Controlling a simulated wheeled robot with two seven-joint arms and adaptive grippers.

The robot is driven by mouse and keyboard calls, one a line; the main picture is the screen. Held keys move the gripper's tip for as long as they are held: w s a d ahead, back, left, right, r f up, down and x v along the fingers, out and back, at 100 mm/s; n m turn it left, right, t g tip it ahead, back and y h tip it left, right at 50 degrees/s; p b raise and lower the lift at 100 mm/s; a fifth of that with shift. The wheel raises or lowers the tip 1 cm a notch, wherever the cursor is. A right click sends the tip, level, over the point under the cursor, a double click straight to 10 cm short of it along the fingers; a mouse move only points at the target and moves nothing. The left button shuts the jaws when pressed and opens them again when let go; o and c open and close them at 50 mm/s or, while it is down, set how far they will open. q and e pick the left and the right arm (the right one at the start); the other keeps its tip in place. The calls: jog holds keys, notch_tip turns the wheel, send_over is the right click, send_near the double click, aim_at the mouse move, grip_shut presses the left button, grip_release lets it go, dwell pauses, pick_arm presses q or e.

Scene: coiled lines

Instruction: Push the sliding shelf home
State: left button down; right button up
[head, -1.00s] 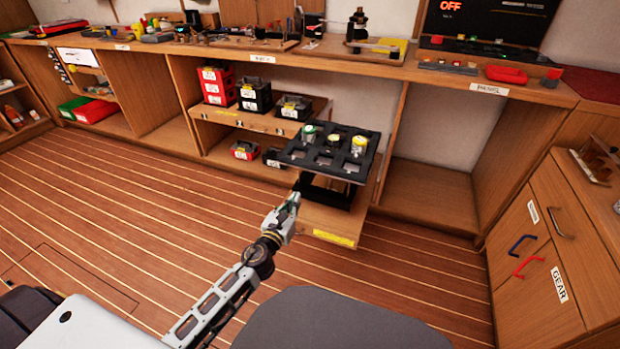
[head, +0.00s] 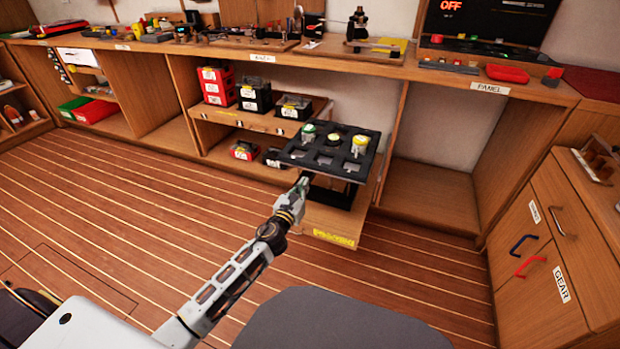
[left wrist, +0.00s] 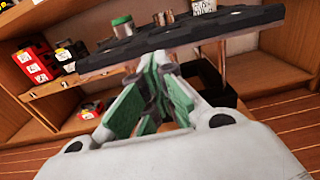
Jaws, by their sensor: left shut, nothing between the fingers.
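The sliding shelf (head: 325,222) is a wooden board with a yellow label, sticking out from under the long workbench. A black rack (head: 301,155) with square holes stands on it and holds jars with green, white and yellow lids. My left gripper (head: 304,178) is shut and empty at the rack's front left, just below its top plate. In the left wrist view the green-padded fingers (left wrist: 155,95) are together under the rack's edge (left wrist: 190,32). I cannot tell whether they touch the rack or shelf. My right gripper is not in view.
Behind the shelf, an upper board (head: 262,122) holds red and black bins, with a red bin (head: 244,150) below. A bay to the right is empty. A drawer cabinet (head: 545,240) stands at right. The striped floor (head: 130,220) in front is clear.

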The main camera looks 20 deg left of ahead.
pick_arm(q)
jog(key=shift+w+d+b, duration=0.1)
jog(key=shift+w+b, duration=0.65)
jog(key=shift+w, duration=2.2)
